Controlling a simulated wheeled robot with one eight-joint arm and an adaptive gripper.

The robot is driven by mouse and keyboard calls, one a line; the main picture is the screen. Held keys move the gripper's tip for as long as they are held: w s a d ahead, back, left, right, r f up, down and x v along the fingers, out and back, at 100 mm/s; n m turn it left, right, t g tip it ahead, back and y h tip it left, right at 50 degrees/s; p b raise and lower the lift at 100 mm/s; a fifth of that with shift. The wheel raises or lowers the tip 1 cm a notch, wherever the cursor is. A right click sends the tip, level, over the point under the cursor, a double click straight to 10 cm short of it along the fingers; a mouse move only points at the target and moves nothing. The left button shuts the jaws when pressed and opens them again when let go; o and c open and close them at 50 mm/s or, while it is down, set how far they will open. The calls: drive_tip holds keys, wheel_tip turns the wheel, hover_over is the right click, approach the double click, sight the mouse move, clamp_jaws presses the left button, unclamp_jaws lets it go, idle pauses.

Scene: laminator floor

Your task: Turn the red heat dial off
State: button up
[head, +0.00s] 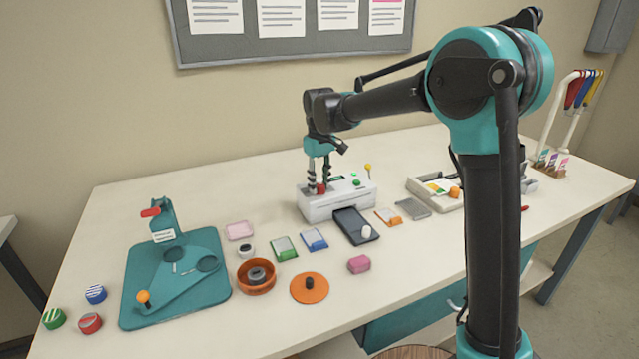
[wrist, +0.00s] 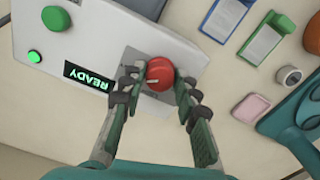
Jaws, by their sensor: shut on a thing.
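The red heat dial (wrist: 160,74) is a round red knob with a short white mark, on a grey plate on top of the white laminator (wrist: 140,40). In the head view the laminator (head: 338,203) stands at the middle of the table, with the red dial (head: 321,188) at its left end. My gripper (wrist: 158,88) points down over the dial, its fingers on both sides of it, shut on it. It also shows in the head view (head: 320,182). A lit READY display (wrist: 89,76) sits beside the dial.

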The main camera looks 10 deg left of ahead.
sight(319, 185)
drive_tip(key=shift+n, duration=0.4)
drive_tip(key=n, duration=0.5)
drive_tip(key=shift+n, duration=0.4)
idle(0.4)
drive_tip(key=o, duration=1.2)
drive_tip(key=shift+c, duration=0.2)
drive_tip(key=shift+r, duration=0.1)
wheel_tip(319, 185, up, 12)
drive_tip(key=shift+s, duration=0.1)
